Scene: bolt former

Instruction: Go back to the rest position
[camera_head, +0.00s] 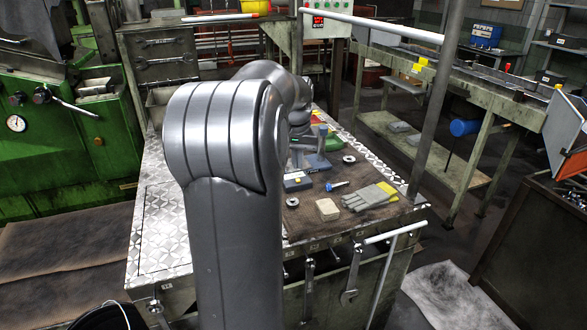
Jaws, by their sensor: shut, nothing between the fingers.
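My grey arm rises through the middle of the head view and bends away over the workbench (160,215). My gripper (298,155) is small and partly hidden behind the arm, above the far part of the bench top. It is shut, and I see nothing held in it. Its fingertips are hard to make out.
On the bench lie blue-based items (298,183), a bolt-like blue piece (338,185), metal rings (349,159), a beige block (327,209) and grey-yellow gloves (370,196). A grey post (437,100) stands at the right corner. A green machine (60,130) is left; a conveyor-like bench (480,95) is right.

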